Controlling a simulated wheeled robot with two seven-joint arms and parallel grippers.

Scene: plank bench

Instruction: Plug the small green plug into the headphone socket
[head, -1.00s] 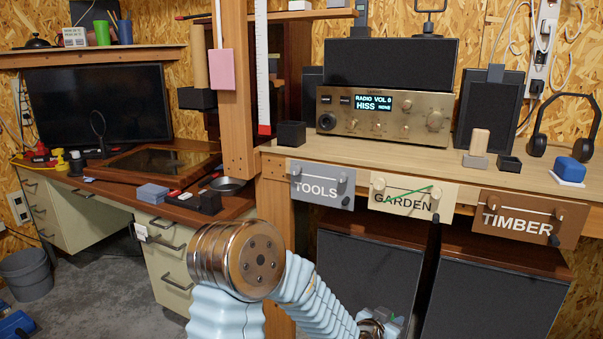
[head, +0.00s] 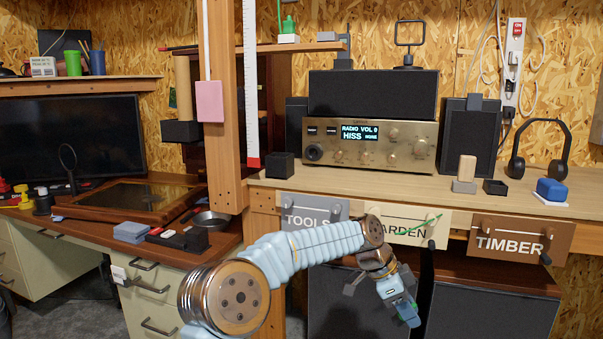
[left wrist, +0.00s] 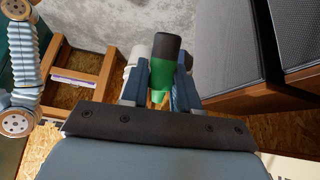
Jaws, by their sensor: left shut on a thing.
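My left gripper (head: 402,300) is low in front of the bench, under the GARDEN sign. In the left wrist view its fingers (left wrist: 160,92) are closed on the small green plug (left wrist: 161,76), which has a dark cylindrical end. A bit of green (head: 414,320) shows at the fingertips in the head view. The gold-fronted radio (head: 372,143) stands on the bench, above and behind the gripper and apart from it. Its front has knobs and a lit display reading HISS. I cannot make out which fitting is the headphone socket. My right gripper is not in view.
The TOOLS sign (head: 314,213), GARDEN sign (head: 400,229) and TIMBER sign (head: 521,243) hang along the bench front (head: 257,196). A small black box (head: 280,166) stands left of the radio. Black headphones (head: 542,150) stand at the right. The bench strip before the radio is clear.

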